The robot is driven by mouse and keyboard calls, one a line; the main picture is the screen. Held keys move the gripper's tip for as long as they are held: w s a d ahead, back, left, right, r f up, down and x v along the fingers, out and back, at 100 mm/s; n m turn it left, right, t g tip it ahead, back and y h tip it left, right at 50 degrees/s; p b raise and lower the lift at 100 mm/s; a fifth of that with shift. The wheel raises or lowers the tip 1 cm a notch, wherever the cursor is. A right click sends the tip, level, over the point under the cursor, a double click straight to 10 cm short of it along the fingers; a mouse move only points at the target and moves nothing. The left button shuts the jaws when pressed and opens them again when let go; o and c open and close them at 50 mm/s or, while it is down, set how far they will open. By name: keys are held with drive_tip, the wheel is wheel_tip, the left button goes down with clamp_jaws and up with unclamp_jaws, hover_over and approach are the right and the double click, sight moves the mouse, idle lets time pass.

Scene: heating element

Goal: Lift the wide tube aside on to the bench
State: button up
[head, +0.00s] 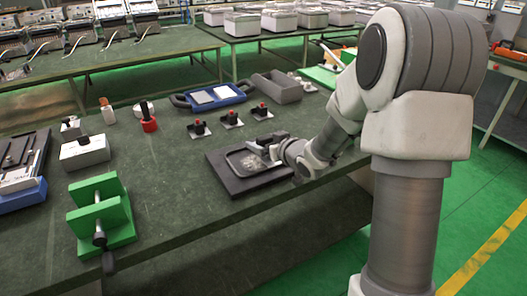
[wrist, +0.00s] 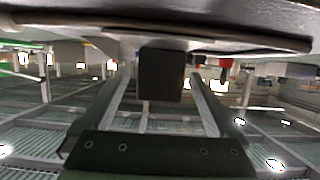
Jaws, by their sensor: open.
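A black square fixture (head: 228,182) sits on the bench near its front edge, with a shiny, looped metal part (head: 247,160) on it. I cannot pick out the wide tube for certain. My gripper (head: 266,146) is low over the right side of this fixture, close to the metal part; I cannot tell if they touch. In the wrist view my gripper (wrist: 162,95) is open, its two fingers apart. A dark block (wrist: 161,75) shows between them, and a wide grey curved surface (wrist: 200,18) fills the top. No hold on anything shows.
A green clamp fixture (head: 103,215) stands at the front left of the bench (head: 185,205). Bare bench shows between clamp and black fixture.

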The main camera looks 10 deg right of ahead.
drive_tip(key=shift+c, duration=0.3)
clamp_jaws()
drive_tip(key=shift+r, duration=0.1)
